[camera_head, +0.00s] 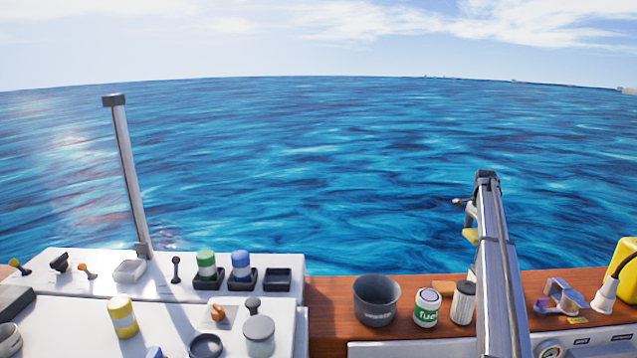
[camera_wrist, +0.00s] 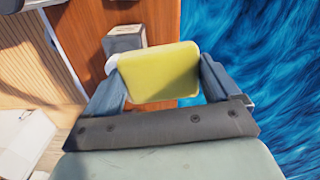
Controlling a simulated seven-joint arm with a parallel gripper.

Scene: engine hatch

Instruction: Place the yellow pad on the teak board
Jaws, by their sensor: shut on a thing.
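The yellow pad (camera_wrist: 158,72) is clamped between the two fingers of my gripper (camera_wrist: 160,84) in the wrist view. In the head view the pad (camera_head: 470,236) shows as a small yellow patch in my gripper (camera_head: 469,226), beside my arm. It is held up in the air, seen against the water. A reddish-brown wooden ledge (camera_head: 328,306) runs along the back; it also shows in the wrist view (camera_wrist: 92,22), behind the pad. A paler striped wooden surface (camera_wrist: 40,45) lies left of it there. I cannot tell which wood is the teak board.
On the ledge stand a grey pot (camera_head: 376,301), a fuel can (camera_head: 427,308), a striped white container (camera_head: 463,302), a purple-orange object (camera_head: 560,296) and a yellow jug (camera_head: 626,270). A white counter (camera_head: 160,310) at left holds several small items and a tall post (camera_head: 128,175).

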